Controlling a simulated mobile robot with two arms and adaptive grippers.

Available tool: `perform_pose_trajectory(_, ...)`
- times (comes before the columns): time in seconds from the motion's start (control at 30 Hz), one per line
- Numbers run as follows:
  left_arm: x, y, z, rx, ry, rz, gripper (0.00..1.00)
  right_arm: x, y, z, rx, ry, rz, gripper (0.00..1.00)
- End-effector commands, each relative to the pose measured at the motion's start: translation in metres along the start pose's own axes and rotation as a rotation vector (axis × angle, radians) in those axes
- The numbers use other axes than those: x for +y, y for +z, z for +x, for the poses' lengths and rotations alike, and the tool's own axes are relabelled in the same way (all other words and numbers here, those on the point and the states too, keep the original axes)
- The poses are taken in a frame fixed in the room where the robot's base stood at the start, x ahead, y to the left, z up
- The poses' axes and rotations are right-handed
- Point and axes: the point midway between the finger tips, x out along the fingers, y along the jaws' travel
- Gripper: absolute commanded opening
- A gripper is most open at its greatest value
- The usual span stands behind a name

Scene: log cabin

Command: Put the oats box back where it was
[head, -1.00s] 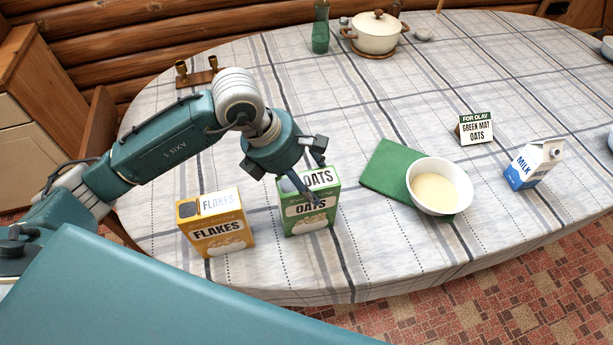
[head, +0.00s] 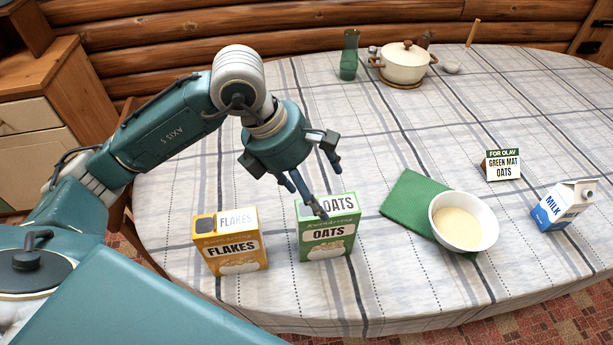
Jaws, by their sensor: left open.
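The green and white oats box (head: 327,238) stands upright on the table, just right of the yellow flakes box (head: 231,245). My left gripper (head: 318,187) is open, with its fingers above and in front of the top of the oats box, partly hiding its top panel. I cannot tell whether a finger touches the box. My right gripper is not in view.
A white bowl (head: 482,232) of pale contents sits partly on a green mat (head: 408,207). A sign (head: 502,165) and a milk carton (head: 566,205) stand to the right. A pot (head: 404,64) and green glass (head: 349,55) are at the back. The table middle is clear.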

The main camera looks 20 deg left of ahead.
Motion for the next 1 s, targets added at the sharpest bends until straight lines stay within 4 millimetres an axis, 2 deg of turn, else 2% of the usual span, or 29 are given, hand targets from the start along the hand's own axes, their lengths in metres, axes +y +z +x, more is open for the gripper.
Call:
perform_pose_trajectory(0.1, 0.002, 0.000, -0.022, -0.001, 0.005, 0.000, 0.80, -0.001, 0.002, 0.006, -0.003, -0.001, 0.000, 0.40)
perform_pose_trajectory(0.3, 0.001, 0.000, -0.045, 0.000, 0.001, -0.001, 0.80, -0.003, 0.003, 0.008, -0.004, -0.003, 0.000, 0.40)
perform_pose_trajectory(1.0, 0.000, 0.000, -0.049, 0.001, -0.001, -0.001, 0.80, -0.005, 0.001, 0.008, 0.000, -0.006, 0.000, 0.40)
